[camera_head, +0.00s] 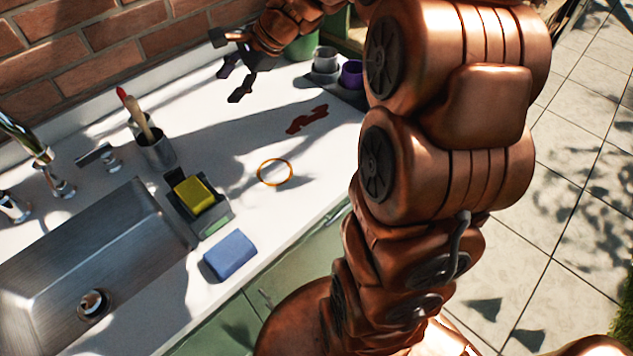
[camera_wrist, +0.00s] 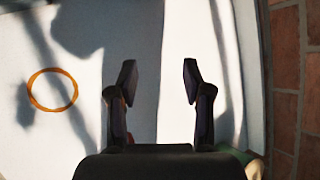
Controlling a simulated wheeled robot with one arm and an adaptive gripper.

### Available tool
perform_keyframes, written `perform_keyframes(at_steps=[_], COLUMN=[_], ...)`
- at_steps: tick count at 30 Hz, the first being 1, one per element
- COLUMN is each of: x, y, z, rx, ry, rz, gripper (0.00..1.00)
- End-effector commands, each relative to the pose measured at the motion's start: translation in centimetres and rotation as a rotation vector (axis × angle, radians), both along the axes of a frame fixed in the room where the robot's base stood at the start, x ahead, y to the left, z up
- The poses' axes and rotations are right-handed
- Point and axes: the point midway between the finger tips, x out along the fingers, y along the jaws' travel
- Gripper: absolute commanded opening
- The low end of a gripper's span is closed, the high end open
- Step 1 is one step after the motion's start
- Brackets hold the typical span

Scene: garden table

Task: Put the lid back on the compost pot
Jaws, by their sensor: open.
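My gripper (camera_head: 232,82) is open and empty above the far part of the white counter, near the brick wall. In the wrist view its two fingers (camera_wrist: 160,78) stand apart, with only bare counter between them. I cannot make out a compost pot or its lid for certain. A green object (camera_head: 303,46) shows in part at the top of the head view, behind my arm; I cannot tell whether it is the pot. My arm hides much of the counter's right end.
An orange ring (camera_head: 274,172) lies on the counter (camera_head: 240,140), beyond a blue sponge (camera_head: 230,255) and a yellow sponge (camera_head: 195,194) in a holder. A brush stands in a metal cup (camera_head: 156,150) by the sink (camera_head: 100,260). Grey (camera_head: 326,60) and purple (camera_head: 351,75) cups stand far right.

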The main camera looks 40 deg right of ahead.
Motion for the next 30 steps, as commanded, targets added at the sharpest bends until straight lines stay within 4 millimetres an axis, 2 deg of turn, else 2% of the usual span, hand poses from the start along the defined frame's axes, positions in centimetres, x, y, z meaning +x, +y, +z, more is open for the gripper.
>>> perform_keyframes(at_steps=[1,3,9,13,18,21,24,30], x=[-2.1,-5.0,-13.9,-19.7,-26.8,-30.0,-32.3,-34.0], y=[2.0,4.0,7.6,8.3,7.5,6.5,5.5,4.6], z=[-0.5,-1.1,-3.6,-5.0,-6.7,-7.4,-7.9,-8.2], rx=[-0.052,-0.128,-0.32,-0.432,-0.555,-0.61,-0.644,-0.671], ry=[0.005,0.005,0.023,0.03,0.052,0.067,0.079,0.09], rz=[0.097,0.229,0.619,0.869,1.189,1.344,1.459,1.554], gripper=[0.5,0.5,0.5,0.5,0.5,0.5,0.5,0.5])
